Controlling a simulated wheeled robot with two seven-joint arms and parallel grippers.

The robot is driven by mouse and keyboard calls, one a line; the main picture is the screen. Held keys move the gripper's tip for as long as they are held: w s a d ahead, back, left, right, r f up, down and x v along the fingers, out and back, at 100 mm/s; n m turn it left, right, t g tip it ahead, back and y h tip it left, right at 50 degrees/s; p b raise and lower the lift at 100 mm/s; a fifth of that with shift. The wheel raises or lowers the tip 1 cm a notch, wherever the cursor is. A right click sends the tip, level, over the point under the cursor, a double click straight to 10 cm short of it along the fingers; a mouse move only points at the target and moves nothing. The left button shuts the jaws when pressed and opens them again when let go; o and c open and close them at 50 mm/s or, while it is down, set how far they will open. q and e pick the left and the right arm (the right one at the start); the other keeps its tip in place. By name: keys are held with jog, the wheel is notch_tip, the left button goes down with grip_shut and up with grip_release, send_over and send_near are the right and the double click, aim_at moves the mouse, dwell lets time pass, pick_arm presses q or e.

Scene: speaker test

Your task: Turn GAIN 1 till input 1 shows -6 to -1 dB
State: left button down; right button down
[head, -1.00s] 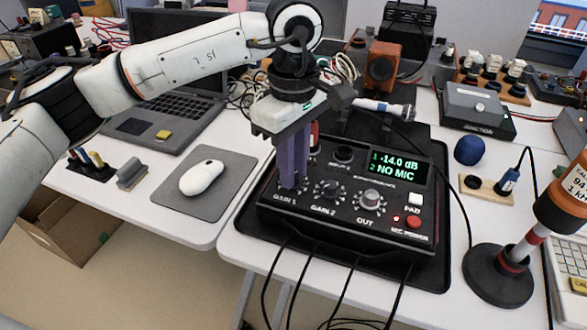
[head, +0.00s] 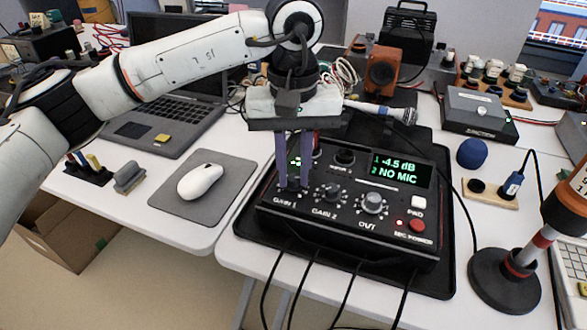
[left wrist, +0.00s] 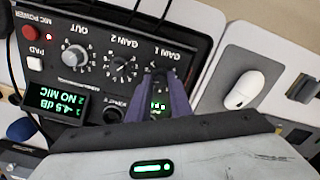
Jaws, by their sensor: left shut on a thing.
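The black audio box (head: 340,225) stands on a dark tray on the table. Its display (head: 397,168) reads "1 -4.5 dB" above "2 NO MIC", and the same reading shows upside down in the left wrist view (left wrist: 55,100). My left gripper (head: 292,186) points down at the box's front left, its purple fingers shut on the GAIN 1 knob (left wrist: 158,73). The fingers hide most of that knob. The GAIN 2 knob (head: 331,192) and the OUT knob (head: 373,203) are beside it, free. My right gripper is in neither view.
A red button (head: 417,225) and a white PAD button (head: 418,202) are at the box's right. A microphone (head: 385,111) lies behind it. A mouse (head: 200,181) on a grey pad is left, a round-based stand (head: 503,280) right. Black cables hang off the front.

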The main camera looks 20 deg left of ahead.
aim_at(293, 177)
pick_arm(q)
jog(key=shift+r+m, duration=0.1)
jog(key=shift+m, duration=0.4)
jog(key=c, duration=1.6)
grip_release()
notch_tip(293, 177, up, 10)
jog(key=shift+r+p, duration=0.1)
jog(key=shift+p, duration=0.55)
